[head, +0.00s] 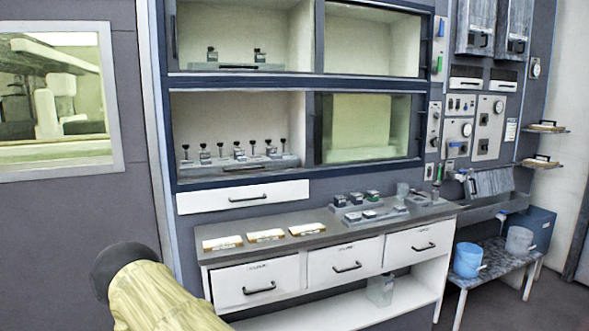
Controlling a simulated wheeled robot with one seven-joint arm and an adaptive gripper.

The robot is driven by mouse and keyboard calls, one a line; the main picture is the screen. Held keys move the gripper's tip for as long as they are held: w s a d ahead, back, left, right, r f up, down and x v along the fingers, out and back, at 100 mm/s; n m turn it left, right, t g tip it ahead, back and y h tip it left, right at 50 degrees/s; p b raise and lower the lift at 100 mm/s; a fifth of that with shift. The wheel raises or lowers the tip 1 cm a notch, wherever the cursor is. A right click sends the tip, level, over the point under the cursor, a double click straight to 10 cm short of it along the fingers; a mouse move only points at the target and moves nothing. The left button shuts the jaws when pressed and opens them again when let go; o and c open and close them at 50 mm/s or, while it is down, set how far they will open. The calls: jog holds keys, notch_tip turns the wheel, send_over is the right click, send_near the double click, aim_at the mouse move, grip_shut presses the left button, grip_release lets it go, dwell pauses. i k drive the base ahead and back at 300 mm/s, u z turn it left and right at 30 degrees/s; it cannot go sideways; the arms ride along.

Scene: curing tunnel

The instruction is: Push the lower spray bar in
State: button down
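I cannot make out for certain which part is the lower spray bar. In the head view, a grey rack with several black-knobbed uprights (240,162) stands in the lower left bay of the wall cabinet. A similar grey bar with two black-topped pieces (231,66) stands in the bay above it. A yellow-sleeved part with a dark round end (160,300), apparently my arm, reaches in at the bottom left, well apart from the cabinet. My gripper's fingers do not show.
A grey counter (320,262) with three drawers runs below the cabinet, holding labelled pale blocks (266,236) and grey trays (368,208). A white drawer (243,197) sits under the cabinet.

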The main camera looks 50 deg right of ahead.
aim_at(193, 167)
jog(key=z, duration=0.7)
jog(key=i, duration=1.15)
jog(key=z, duration=0.75)
